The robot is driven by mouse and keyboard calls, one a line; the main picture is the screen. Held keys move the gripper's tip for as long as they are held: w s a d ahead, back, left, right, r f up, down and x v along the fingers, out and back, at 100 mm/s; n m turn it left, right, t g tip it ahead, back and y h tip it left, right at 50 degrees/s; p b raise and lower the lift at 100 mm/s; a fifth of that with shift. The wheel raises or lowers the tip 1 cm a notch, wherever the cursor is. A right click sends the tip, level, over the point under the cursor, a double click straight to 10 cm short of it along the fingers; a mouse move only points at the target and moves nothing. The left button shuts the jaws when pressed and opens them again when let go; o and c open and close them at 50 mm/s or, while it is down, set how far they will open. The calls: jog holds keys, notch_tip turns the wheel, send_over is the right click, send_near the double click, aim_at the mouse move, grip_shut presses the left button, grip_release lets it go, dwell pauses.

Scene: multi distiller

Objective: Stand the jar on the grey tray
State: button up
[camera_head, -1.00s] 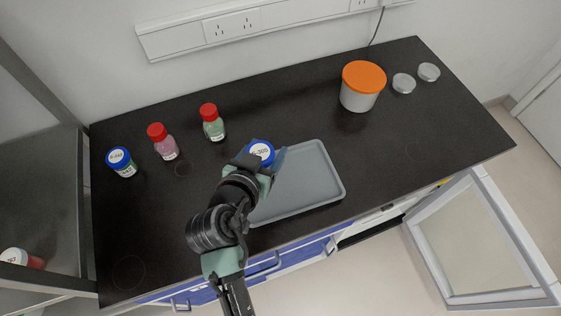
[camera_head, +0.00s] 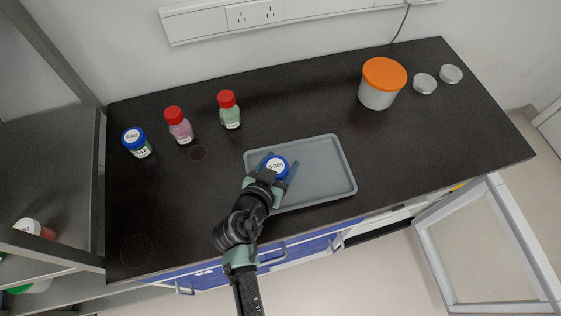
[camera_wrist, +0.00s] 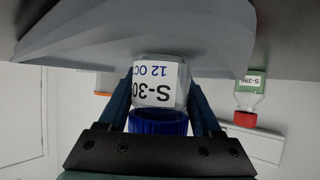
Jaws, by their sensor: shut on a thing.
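The jar has a blue lid with a white label (camera_head: 276,166). My gripper (camera_head: 275,171) is shut on it, with one finger on each side, over the left part of the grey tray (camera_head: 325,180). In the wrist view the jar (camera_wrist: 160,88) shows upside down between the two fingers, its label reading "S-30" and "12 OC". Its base is close to the tray (camera_wrist: 90,45); I cannot tell whether they touch. The jar looks roughly upright. The rest of the tray is empty.
A blue-lidded jar (camera_head: 137,143) and two red-capped bottles, pink (camera_head: 180,126) and green (camera_head: 229,112), stand left of the tray. An orange-lidded tub (camera_head: 378,92) and two silver lids (camera_head: 424,83) are at the back right. The dark counter (camera_head: 430,140) right of the tray is clear.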

jog(key=o, duration=1.4)
jog(key=shift+s+r, duration=0.15)
jog(key=v, duration=1.1)
jog(key=shift+s+a+r, duration=0.15)
jog(key=shift+s, duration=0.15)
jog(key=w+r+t+y, duration=0.1)
jog(key=w+r+t, duration=0.35)
jog(key=r, duration=1.05)
jog(key=w+r+t+y, duration=0.1)
jog(key=w+r+t, duration=0.1)
jog(key=w+r, duration=0.9)
jog(key=s+d+r+n+t, duration=0.1)
jog(key=s+r+t, duration=0.2)
jog(key=r, duration=0.8)
jog(key=s+d+r+n+t+y, duration=0.1)
jog(key=s+d+r+t, duration=0.1)
jog(key=s+r, duration=0.4)
jog(key=s+d+r+n+t+y, duration=0.1)
jog(key=s+r+t, duration=0.3)
jog(key=r, duration=1.2)
jog(key=shift+s+d+n+t, duration=0.25)
jog(key=shift+s+d+n, duration=0.2)
jog(key=shift+s+n, duration=0.15)
